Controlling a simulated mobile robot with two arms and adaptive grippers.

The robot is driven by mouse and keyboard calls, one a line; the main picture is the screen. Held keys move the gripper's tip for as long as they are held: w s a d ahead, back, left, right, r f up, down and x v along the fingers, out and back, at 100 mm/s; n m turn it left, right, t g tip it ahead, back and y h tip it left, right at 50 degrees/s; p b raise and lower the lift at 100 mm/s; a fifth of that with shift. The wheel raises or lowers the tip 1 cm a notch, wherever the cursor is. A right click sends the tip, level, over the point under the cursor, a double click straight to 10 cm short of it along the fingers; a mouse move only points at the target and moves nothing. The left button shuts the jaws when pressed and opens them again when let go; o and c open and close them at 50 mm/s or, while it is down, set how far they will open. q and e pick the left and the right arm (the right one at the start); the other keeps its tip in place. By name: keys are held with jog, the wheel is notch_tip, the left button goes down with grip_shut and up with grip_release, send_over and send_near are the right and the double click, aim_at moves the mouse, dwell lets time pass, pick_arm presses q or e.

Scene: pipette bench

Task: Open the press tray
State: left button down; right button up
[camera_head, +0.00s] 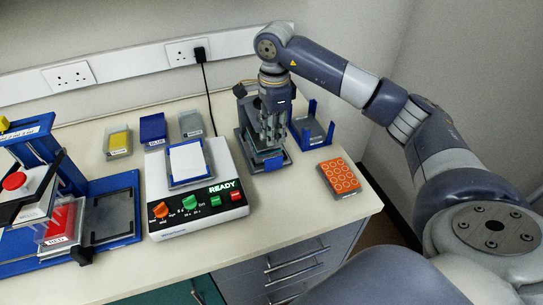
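My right gripper (270,138) points straight down over a small dark-framed device (243,133) at the back of the bench. This looks like the press. A tray-like part with a blue front edge (276,163) sticks out at its front, just below my fingertips. My gripper and wrist hide most of the device, so I cannot tell how far out the tray stands or whether the fingers touch it. The gap between the fingers is not clear. My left gripper is not in view.
A white READY machine (197,218) stands left of the device. A blue open holder (312,130) and an orange rack (340,177) are to its right.

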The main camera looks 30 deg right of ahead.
aim_at(274, 159)
notch_tip(274, 159, down, 9)
jog(key=p, duration=0.3)
jog(key=shift+s+f, duration=0.1)
jog(key=shift+f, duration=0.65)
grip_shut()
